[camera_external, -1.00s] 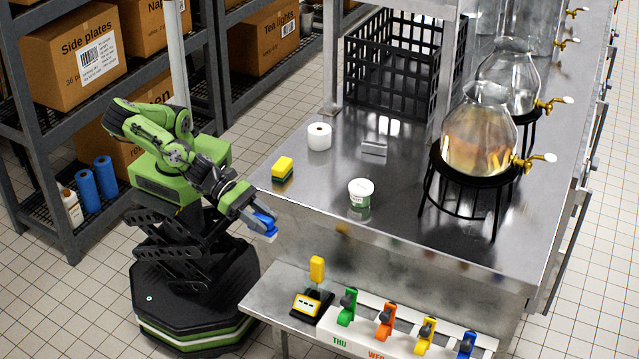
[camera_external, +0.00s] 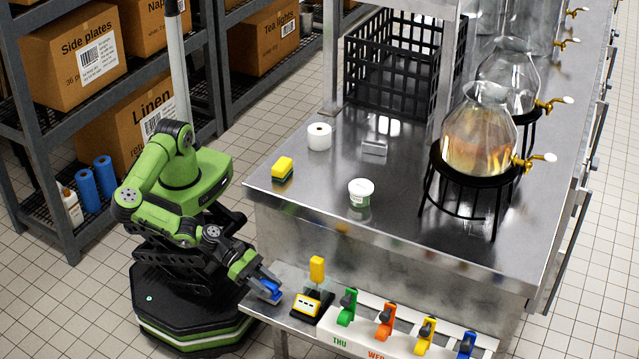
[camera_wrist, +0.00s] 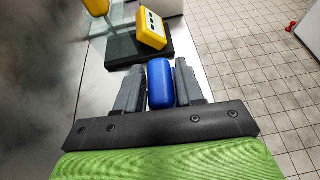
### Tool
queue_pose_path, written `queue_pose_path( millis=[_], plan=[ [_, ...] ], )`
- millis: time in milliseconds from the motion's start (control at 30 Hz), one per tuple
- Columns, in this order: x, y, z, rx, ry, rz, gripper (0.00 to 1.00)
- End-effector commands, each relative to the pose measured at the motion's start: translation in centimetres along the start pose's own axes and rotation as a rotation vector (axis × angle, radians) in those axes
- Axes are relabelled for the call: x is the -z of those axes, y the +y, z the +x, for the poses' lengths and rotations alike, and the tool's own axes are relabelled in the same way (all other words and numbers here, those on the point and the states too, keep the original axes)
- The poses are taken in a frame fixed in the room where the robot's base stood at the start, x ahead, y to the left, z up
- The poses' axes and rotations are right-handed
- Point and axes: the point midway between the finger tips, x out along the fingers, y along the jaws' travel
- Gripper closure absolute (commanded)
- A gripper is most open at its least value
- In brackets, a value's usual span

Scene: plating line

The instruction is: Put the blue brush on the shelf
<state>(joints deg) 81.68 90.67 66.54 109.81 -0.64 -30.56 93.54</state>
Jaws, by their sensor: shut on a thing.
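The blue brush (camera_external: 271,294) is held between the fingers of my gripper (camera_external: 266,287), at the left end of the low steel shelf (camera_external: 272,316). In the wrist view the blue rounded part of the brush (camera_wrist: 160,84) lies between the two dark fingers, close to the shelf's edge. The rest of the brush is hidden. I cannot tell whether the brush touches the shelf.
A yellow-and-black device (camera_external: 311,303) stands on the shelf right of my gripper. A white rack (camera_external: 362,332) with several coloured clips is further right. On the table above are a sponge (camera_external: 283,168), a white roll (camera_external: 319,137) and a tub (camera_external: 361,192).

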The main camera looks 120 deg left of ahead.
Motion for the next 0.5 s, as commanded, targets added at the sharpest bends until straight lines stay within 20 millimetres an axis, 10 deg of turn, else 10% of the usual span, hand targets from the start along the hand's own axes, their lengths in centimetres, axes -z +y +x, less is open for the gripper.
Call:
queue_pose_path(
  millis=[300, 333, 500],
  plan=[
    [0.11, -0.02, 0.09, 0.000, -0.003, -0.001, 0.94],
    [0.10, -0.02, 0.09, 0.000, -0.003, -0.001, 0.60],
    [0.07, -0.02, 0.07, 0.000, -0.002, -0.001, 0.37]
  ],
)
